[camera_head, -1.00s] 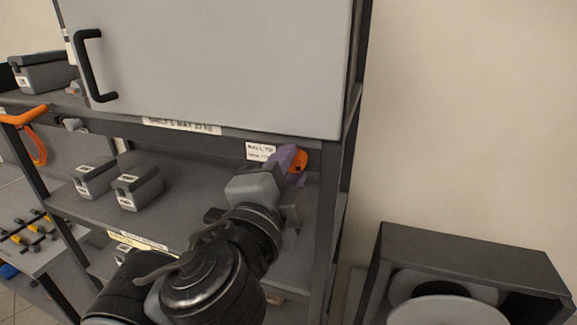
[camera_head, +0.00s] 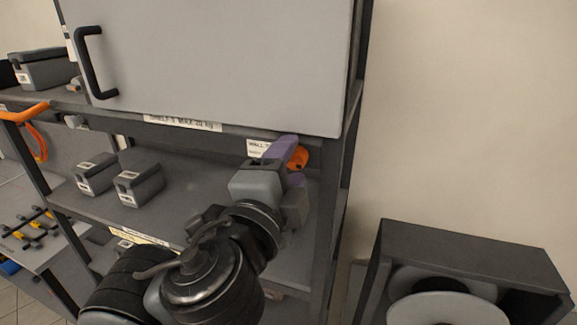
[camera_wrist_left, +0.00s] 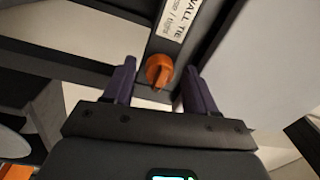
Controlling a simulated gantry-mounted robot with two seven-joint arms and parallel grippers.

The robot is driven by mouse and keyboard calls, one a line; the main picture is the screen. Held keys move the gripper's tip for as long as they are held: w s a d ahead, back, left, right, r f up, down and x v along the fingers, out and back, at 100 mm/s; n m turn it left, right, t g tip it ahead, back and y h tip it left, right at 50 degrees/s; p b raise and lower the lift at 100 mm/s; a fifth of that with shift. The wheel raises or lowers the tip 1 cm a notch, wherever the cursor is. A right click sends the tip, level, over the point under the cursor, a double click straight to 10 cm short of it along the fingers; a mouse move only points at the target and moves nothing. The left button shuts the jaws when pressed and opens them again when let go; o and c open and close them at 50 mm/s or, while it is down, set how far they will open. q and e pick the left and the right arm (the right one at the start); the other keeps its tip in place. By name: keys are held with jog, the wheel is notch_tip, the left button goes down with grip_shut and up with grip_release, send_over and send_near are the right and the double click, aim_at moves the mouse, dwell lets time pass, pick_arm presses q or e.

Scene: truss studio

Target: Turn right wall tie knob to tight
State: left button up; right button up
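The label in the wrist view (camera_wrist_left: 178,22) reads "WALL TIE" with smaller words below, partly cut off. My right gripper is not in view.
A grey cabinet door (camera_head: 210,60) with a black handle is just above the knob. Grey boxes (camera_head: 138,184) stand on the shelf to the left. A dark open-fronted box with a round pale part (camera_head: 470,250) stands at the lower right.

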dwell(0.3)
pick_arm(q)
jog(key=p+v, duration=0.3)
jog(key=v, duration=0.7)
jog(key=shift+s+p, duration=0.35)
jog(key=shift+p, duration=0.05)
jog(key=shift+a+f, duration=0.15)
